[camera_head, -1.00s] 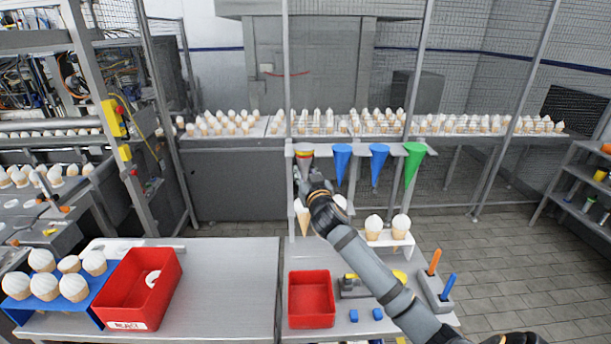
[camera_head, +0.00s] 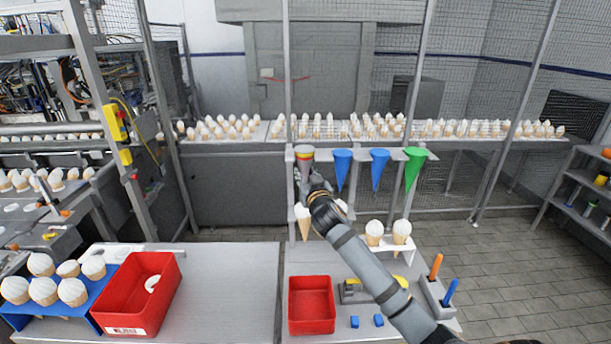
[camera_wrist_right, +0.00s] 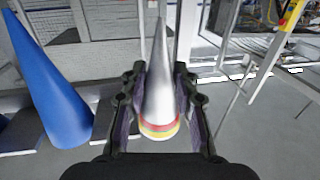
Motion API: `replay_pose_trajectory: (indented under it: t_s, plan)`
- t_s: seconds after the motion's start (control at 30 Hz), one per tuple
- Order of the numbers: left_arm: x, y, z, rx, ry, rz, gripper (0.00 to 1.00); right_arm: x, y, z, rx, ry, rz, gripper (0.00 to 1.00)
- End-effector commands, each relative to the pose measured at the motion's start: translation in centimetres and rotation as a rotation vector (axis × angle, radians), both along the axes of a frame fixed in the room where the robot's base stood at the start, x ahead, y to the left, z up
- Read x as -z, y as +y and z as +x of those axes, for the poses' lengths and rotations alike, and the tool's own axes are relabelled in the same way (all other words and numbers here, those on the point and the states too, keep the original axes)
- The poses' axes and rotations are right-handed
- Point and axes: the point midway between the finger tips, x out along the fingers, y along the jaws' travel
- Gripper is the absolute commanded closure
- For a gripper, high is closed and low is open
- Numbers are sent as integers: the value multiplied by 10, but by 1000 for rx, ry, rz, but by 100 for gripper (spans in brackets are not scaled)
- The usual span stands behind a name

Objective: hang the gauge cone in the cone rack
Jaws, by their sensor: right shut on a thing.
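The gauge cone (camera_head: 304,158) is silver with red, yellow and green bands at its wide end. It is at the left end of the cone rack (camera_head: 360,149), wide end up, level with the hanging cones. I cannot tell whether its rim rests on the rack. My right gripper (camera_head: 305,176) is shut on it. In the right wrist view, the gauge cone (camera_wrist_right: 158,95) sits between both fingers of the right gripper (camera_wrist_right: 160,105). Two blue cones (camera_head: 342,168) and a green cone (camera_head: 412,168) hang to its right. My left gripper is not in view.
Ice cream cones (camera_head: 402,231) stand in a white holder below the rack. A red bin (camera_head: 311,328) and small blue blocks are on the front table. A larger red bin (camera_head: 122,297) is at left. A blue cone (camera_wrist_right: 52,90) is close beside the gripper in the wrist view.

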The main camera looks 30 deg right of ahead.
Motion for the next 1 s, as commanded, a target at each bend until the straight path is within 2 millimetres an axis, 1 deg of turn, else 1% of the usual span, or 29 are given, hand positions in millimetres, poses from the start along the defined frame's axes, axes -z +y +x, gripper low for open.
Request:
replay_pose_trajectory:
  t_s: [0.27,1.0]
  plan:
    - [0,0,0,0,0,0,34,0,0,0,0,-1,0,93]
    - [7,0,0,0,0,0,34,7,0,0,0,0,0,93]
